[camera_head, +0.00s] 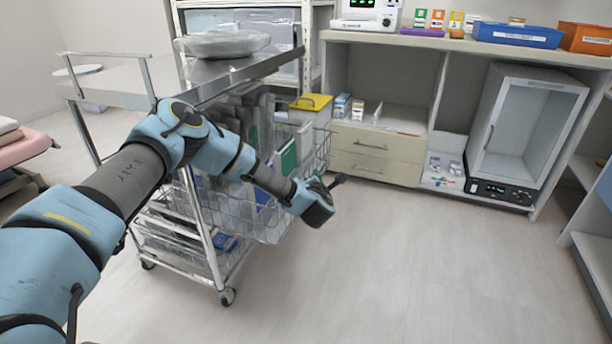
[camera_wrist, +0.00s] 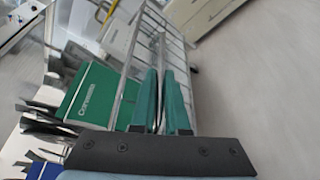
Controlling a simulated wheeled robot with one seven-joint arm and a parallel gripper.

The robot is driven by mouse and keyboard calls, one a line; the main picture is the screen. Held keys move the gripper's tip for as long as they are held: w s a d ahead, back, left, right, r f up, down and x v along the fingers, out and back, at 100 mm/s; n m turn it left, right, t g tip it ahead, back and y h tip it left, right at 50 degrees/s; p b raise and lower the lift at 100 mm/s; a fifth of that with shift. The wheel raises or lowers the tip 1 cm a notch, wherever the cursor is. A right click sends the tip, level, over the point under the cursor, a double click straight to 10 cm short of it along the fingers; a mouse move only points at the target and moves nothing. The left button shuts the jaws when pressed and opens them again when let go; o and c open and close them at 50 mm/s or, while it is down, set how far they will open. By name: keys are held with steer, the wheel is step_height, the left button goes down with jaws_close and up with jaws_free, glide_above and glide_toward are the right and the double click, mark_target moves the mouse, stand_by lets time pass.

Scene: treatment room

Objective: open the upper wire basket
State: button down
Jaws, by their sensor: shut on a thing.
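The upper wire basket (camera_head: 262,226) sits under the top of a metal cart (camera_head: 215,83) and sticks out to the right, past the cart's post. It holds upright folders and boxes, among them a green one (camera_head: 288,160). My gripper (camera_head: 313,203) is at the basket's outer side in the head view; its fingertips are hidden there. In the wrist view, the two teal fingers (camera_wrist: 162,98) are shut around a wire of the basket's rim. The basket (camera_wrist: 128,98) and the green box (camera_wrist: 96,95) lie to their left.
A lower basket (camera_head: 180,232) hangs beneath, and a metal basin (camera_head: 222,44) stands on the cart top. Drawers (camera_head: 375,152) and a glass-front cabinet (camera_head: 527,130) stand behind. The floor (camera_head: 400,255) to the right is clear.

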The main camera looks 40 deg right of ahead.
steer(key=shift+s+d, duration=0.4)
steer(key=shift+s, duration=0.3)
steer(key=c, duration=0.9)
jaws_free()
steer(key=v, duration=1)
steer(key=shift+s+a+r+p, duration=0.1)
steer(key=shift+s+a+p, duration=0.2)
steer(key=shift+p, duration=0.1)
